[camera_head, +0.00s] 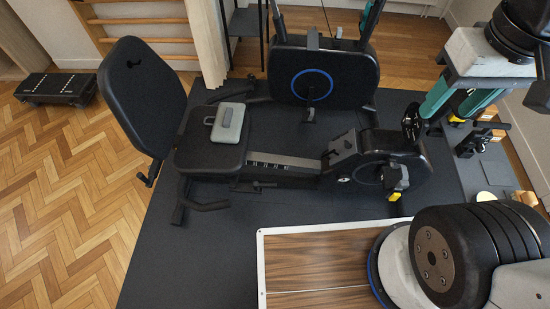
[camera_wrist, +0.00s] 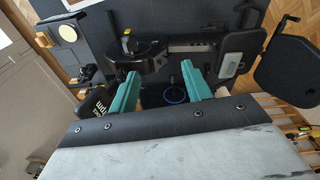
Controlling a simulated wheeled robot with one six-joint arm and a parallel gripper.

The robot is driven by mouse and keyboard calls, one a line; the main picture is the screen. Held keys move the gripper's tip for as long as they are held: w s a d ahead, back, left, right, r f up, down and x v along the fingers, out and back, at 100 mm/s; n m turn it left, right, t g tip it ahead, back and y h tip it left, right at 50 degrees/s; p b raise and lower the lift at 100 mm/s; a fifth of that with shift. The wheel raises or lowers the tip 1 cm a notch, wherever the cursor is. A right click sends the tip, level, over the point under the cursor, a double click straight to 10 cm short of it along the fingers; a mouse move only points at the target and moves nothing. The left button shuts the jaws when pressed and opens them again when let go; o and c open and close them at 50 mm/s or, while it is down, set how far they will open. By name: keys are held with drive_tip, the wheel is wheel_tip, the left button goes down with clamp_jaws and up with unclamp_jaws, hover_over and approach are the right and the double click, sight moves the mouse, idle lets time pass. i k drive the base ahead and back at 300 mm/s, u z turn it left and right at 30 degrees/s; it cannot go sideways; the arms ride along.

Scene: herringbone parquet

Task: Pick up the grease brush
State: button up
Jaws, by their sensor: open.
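I cannot make out a grease brush for certain in either view. A small yellow and black part (camera_head: 394,196) shows at the bike's front end. My gripper (camera_head: 446,114) is at the upper right in the head view. In the wrist view, its two teal fingers are apart, with nothing between their tips (camera_wrist: 160,70).
The black recumbent bike (camera_head: 290,167) stands on a dark mat (camera_head: 190,255), with another machine (camera_head: 318,76) behind it. A wood-topped, white-rimmed surface (camera_head: 262,270) is in front. A small black step (camera_head: 56,88) stands left on open parquet (camera_head: 65,190). Wall bars are behind.

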sight(528, 198)
drive_tip(key=z, duration=0.2)
drive_tip(key=i, duration=0.35)
drive_tip(key=z, duration=1.85)
